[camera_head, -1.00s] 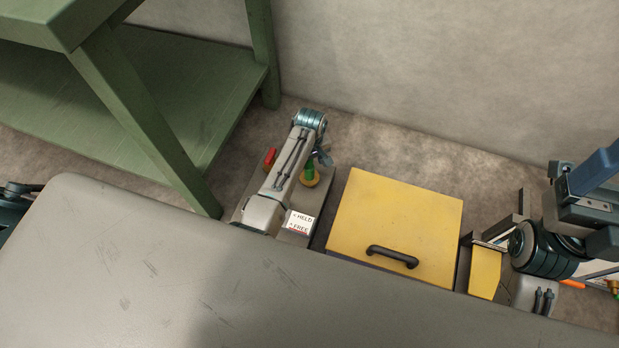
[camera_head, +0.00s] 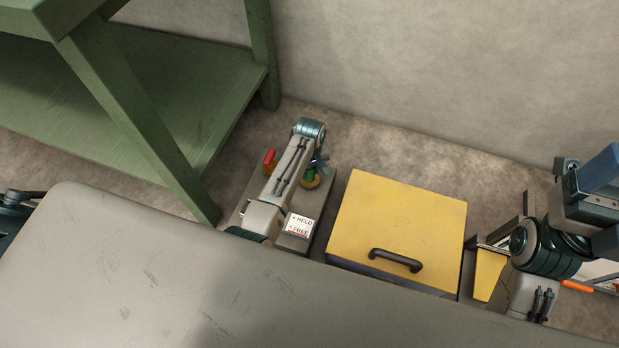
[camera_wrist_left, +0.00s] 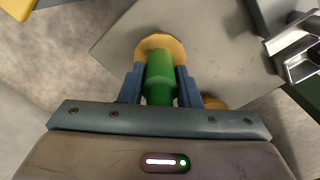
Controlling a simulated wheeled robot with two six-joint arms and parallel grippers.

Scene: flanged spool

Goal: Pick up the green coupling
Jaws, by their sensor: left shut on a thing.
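The green coupling (camera_wrist_left: 159,72) shows in the left wrist view between the two blue fingers of my left gripper (camera_wrist_left: 160,88), which is shut on it. A yellow-orange round flange (camera_wrist_left: 158,42) is at its far end. In the head view the green coupling (camera_head: 309,173) and its flange lie beside my left forearm, partly covered by my left gripper (camera_head: 320,166). I cannot tell whether the coupling touches the grey plate (camera_head: 322,195). My right arm is at the right edge, and its fingertips cannot be made out.
A red piece (camera_head: 269,158) is left of my left forearm. A sign (camera_head: 299,225) reading HELD and FREE is at the plate's front. A yellow box (camera_head: 400,220) with a black handle stands to the right. A green bench (camera_head: 130,110) is at the left, a wall behind.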

